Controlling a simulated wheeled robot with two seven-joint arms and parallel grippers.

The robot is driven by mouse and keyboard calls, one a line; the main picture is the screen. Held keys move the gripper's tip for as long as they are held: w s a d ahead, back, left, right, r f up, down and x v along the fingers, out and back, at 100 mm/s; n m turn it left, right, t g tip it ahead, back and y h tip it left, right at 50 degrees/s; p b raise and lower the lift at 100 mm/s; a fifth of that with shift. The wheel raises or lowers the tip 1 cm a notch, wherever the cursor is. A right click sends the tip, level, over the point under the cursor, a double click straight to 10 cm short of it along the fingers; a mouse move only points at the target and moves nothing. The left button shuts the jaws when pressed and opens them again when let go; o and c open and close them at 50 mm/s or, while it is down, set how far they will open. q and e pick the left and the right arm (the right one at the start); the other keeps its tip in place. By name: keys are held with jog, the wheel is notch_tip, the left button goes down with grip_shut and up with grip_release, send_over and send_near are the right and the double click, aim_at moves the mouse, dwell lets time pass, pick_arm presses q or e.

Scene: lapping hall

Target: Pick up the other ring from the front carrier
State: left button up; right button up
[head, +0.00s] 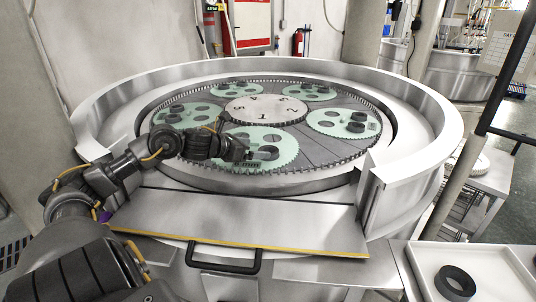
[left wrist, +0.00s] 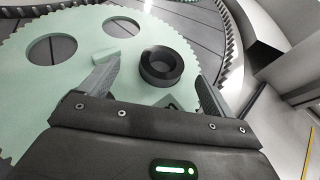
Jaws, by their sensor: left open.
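The front carrier (head: 285,158) is a pale green toothed disc with round holes, next to the number 1 of the centre plate. It fills much of the left wrist view (left wrist: 45,90). A black ring (left wrist: 162,66) lies on it, between and slightly beyond the fingers of my left gripper (left wrist: 158,88). The gripper is open and empty, with one finger on each side of the ring; I cannot tell whether they touch it. In the head view my left gripper (head: 262,153) is low over the front carrier and partly hides it. My right gripper is not in view.
Several other green carriers, such as the right one (head: 343,123), sit around the numbered centre plate (head: 266,108) with dark rings on them. A raised metal rim (head: 420,135) surrounds the machine. A white tray (head: 500,270) at lower right holds a black ring (head: 455,281).

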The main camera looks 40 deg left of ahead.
aim_at(273, 150)
pick_arm(q)
jog(key=shift+w+d+f+p, duration=0.1)
jog(key=shift+w+d+p, duration=0.15)
jog(key=shift+w+p, duration=0.25)
jog(key=p+x, duration=0.1)
jog(key=x, duration=0.2)
jog(key=shift+f, duration=0.2)
jog(key=shift+w+d+f, duration=0.15)
jog(key=shift+w+f, duration=0.15)
jog(key=shift+w, duration=0.05)
jog(key=shift+c, duration=0.3)
jog(key=c, duration=1.1)
notch_tip(273, 150, up, 10)
jog(key=p, duration=0.5)
jog(key=shift+p, duration=0.3)
jog(key=shift+c, duration=0.2)
